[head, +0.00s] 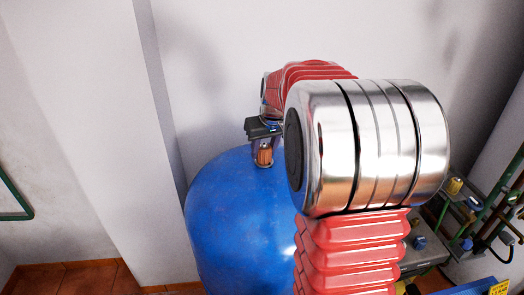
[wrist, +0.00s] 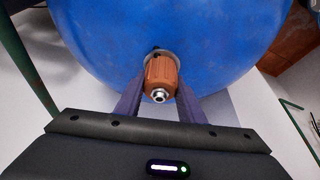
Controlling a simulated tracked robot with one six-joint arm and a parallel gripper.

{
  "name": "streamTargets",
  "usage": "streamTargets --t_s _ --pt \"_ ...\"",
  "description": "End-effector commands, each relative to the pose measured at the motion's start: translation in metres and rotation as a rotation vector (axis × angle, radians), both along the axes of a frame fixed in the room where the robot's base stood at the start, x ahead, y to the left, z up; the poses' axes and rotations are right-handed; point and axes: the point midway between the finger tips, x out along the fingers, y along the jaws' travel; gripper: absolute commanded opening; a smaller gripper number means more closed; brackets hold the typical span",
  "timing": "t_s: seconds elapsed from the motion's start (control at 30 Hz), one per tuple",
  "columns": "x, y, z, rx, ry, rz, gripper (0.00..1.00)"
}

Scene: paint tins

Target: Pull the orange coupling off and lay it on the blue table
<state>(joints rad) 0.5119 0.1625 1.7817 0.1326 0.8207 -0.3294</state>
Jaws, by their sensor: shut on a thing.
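The orange coupling (head: 264,155) is at the upper part of a large rounded blue body (head: 235,215). In the wrist view the coupling (wrist: 161,76) points its silver end toward the camera. A grey collar (wrist: 172,56) shows at its far end, against the blue surface (wrist: 100,45). My gripper (head: 263,143) has its two dark fingers on either side of the coupling and is shut on it; the gripper also shows in the wrist view (wrist: 160,88). Whether the coupling is still joined at the collar is hard to tell. A flat blue surface (head: 478,288), possibly the table, shows at the lower right.
A pale wall (head: 220,80) stands close behind, with a white pillar at left. My arm covers the middle right of the head view. Green pipes (head: 505,185) and a grey bench with small items (head: 430,245) are at the right. Terracotta floor shows at lower left.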

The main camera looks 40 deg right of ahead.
Motion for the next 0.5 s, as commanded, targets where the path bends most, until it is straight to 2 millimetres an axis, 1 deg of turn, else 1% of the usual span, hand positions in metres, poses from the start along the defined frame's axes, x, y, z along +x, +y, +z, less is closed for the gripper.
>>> streamTargets --t_s 0.03,0.27,0.5 --pt "0.0001 0.0002 0.0001 0.000 0.000 0.000 0.24" --pt "0.0001 0.0003 0.0002 0.000 0.000 0.000 0.08" --pt "0.0003 0.0002 0.0034 0.000 -0.001 0.000 0.08"
